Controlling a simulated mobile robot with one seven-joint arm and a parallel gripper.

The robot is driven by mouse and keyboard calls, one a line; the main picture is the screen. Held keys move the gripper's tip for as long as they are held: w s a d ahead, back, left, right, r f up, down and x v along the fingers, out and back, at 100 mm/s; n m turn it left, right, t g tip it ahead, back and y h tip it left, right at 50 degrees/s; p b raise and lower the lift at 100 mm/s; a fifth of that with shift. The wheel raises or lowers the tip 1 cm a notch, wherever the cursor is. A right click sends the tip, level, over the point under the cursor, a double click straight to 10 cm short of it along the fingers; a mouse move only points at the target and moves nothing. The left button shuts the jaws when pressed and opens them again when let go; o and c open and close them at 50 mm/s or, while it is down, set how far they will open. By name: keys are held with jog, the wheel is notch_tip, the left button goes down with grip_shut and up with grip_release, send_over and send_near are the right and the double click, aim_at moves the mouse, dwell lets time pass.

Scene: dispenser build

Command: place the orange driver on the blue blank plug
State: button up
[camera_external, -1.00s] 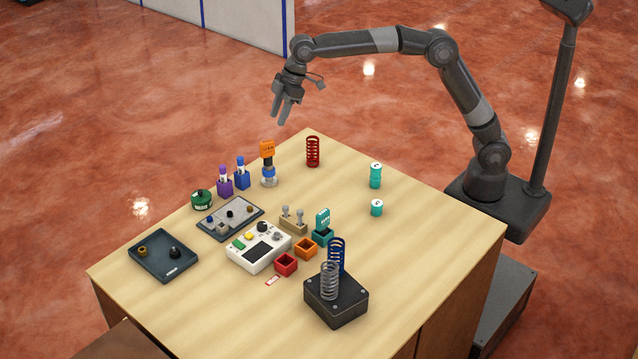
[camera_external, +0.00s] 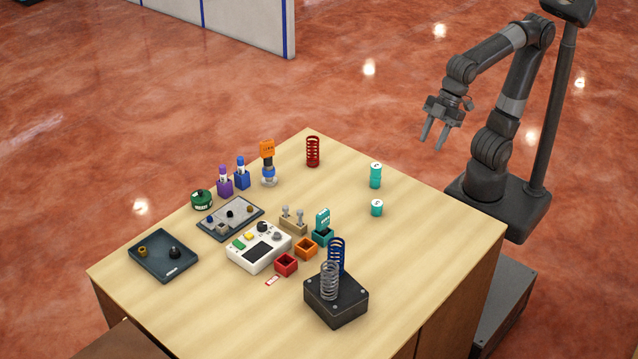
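The orange driver (camera_external: 267,149) stands upright near the table's back edge, its orange block on top with a dark part below. Directly under it is a blue ring-like piece (camera_external: 268,172), which looks like the blue blank plug, on a pale round base (camera_external: 269,182). The driver appears to rest on the blue piece; the exact contact is too small to tell. My gripper (camera_external: 432,146) is open and empty, fingers pointing down, well to the right of the driver and beyond the table's edge.
A red spring (camera_external: 313,152) stands right of the driver. Blue (camera_external: 242,178) and purple (camera_external: 225,186) holders stand left of it. Two teal cans (camera_external: 375,176) are at the right. Trays, a white device (camera_external: 258,250) and a black spring base (camera_external: 336,303) fill the front. The right side is mostly clear.

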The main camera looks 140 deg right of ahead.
jog(key=s+a+f+n+y, duration=0.1)
jog(key=s+a+f, duration=0.4)
jog(key=s+f, duration=0.2)
jog(key=s, duration=0.2)
jog(key=shift+s, duration=0.35)
jog(key=shift+r, duration=0.1)
dwell(0.6)
